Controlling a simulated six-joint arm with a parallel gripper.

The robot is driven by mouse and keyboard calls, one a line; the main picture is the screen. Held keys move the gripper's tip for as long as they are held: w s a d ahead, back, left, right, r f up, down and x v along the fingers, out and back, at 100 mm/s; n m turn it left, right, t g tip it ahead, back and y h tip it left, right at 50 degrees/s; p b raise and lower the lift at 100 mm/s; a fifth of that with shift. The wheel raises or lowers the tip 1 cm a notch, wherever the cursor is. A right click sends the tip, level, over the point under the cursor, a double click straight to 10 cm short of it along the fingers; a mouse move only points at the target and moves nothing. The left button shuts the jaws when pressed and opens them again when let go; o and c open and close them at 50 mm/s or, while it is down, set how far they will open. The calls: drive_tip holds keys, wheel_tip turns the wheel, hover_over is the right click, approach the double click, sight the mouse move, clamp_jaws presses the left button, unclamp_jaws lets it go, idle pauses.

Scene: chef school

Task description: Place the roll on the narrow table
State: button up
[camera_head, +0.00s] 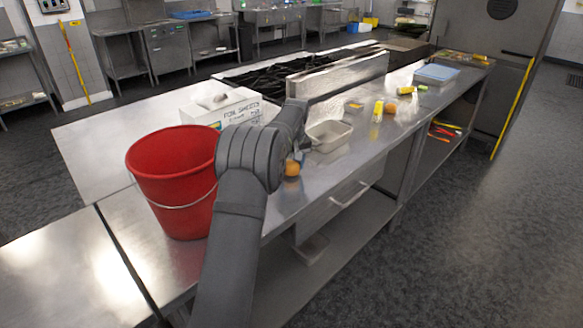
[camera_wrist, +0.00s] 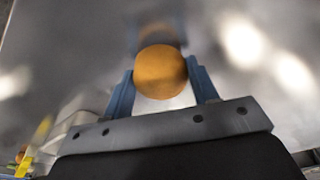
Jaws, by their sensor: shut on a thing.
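The roll (camera_wrist: 160,72) is a small round orange-brown thing between the two blue fingers of my gripper (camera_wrist: 161,84) in the wrist view. My gripper is shut on it. In the head view the roll (camera_head: 292,168) shows just past my dark arm, low over the steel counter; my arm hides most of the gripper (camera_head: 297,162). A blurred reflection of the roll shows in the steel in the wrist view. I cannot tell whether the roll touches the surface. The long, narrow steel table (camera_head: 345,160) runs from my arm toward the back right.
A red bucket (camera_head: 165,165) stands left of my arm. A white foil box (camera_head: 215,105) is behind it. A metal pan (camera_head: 329,134) lies just beyond the roll. Yellow items (camera_head: 378,111), another round orange item (camera_head: 391,107) and a blue-lidded tray (camera_head: 437,73) lie farther along.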

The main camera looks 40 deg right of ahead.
sight(294, 167)
drive_tip(key=shift+f, duration=0.5)
drive_tip(key=shift+f, duration=0.15)
drive_tip(key=o, duration=1)
drive_tip(key=shift+c, duration=0.2)
wheel_tip(294, 167, up, 12)
drive_tip(key=s, duration=0.1)
drive_tip(key=shift+s+a, duration=0.35)
